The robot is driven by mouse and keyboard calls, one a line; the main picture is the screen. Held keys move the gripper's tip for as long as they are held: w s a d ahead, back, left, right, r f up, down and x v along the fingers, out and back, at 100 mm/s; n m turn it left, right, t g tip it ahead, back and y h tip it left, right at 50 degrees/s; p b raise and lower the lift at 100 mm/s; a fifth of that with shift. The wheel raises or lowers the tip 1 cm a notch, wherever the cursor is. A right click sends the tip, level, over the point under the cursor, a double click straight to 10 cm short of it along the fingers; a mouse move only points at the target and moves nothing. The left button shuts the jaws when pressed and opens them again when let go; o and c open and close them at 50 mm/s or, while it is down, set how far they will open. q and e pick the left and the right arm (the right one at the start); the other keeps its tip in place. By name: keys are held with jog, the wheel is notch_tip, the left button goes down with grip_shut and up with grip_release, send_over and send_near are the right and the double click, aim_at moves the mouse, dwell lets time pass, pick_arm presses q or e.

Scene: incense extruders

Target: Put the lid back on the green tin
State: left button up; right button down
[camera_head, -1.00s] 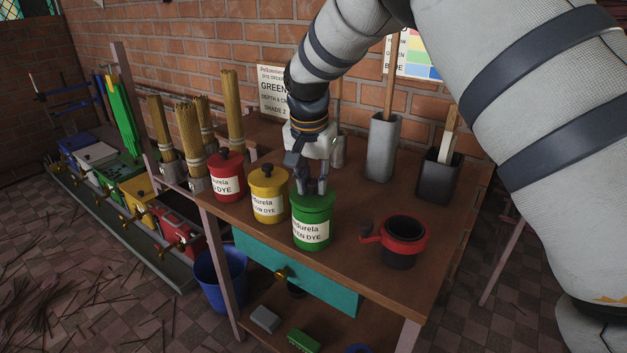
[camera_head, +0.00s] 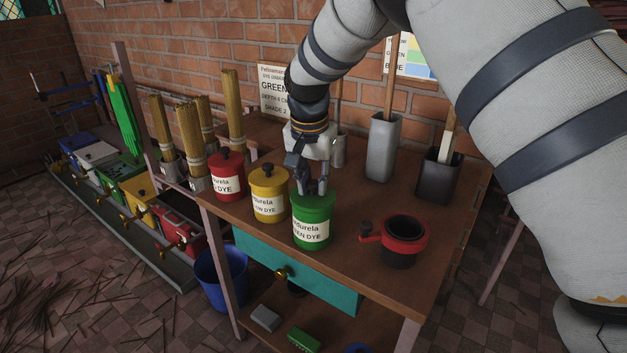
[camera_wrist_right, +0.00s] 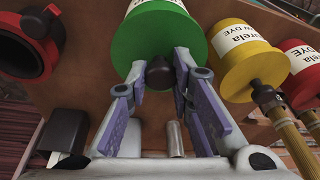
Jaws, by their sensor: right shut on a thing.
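The green tin (camera_head: 312,232) stands upright on the wooden table, in the front row right of the yellow tin. Its green lid (camera_head: 314,205) sits on its top, and no gap shows between them. My right gripper (camera_head: 312,187) reaches down from above and is shut on the lid's dark knob. In the right wrist view the knob (camera_wrist_right: 159,72) is between the two fingers, with the green lid (camera_wrist_right: 158,35) beyond it. My left gripper is in neither view.
The yellow tin (camera_head: 268,205) and red tin (camera_head: 228,184) stand close to the left. A red-rimmed dark cup (camera_head: 402,258) is to the right. Grey holders (camera_head: 383,150) stand behind. Bundles of incense sticks (camera_head: 190,140) rise at the left. Bare tabletop lies between tin and cup.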

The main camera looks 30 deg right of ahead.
jog(key=shift+f, duration=0.1)
dwell(0.7)
jog(key=c, duration=1.3)
grip_release()
jog(key=shift+c, duration=0.2)
jog(key=o, duration=0.5)
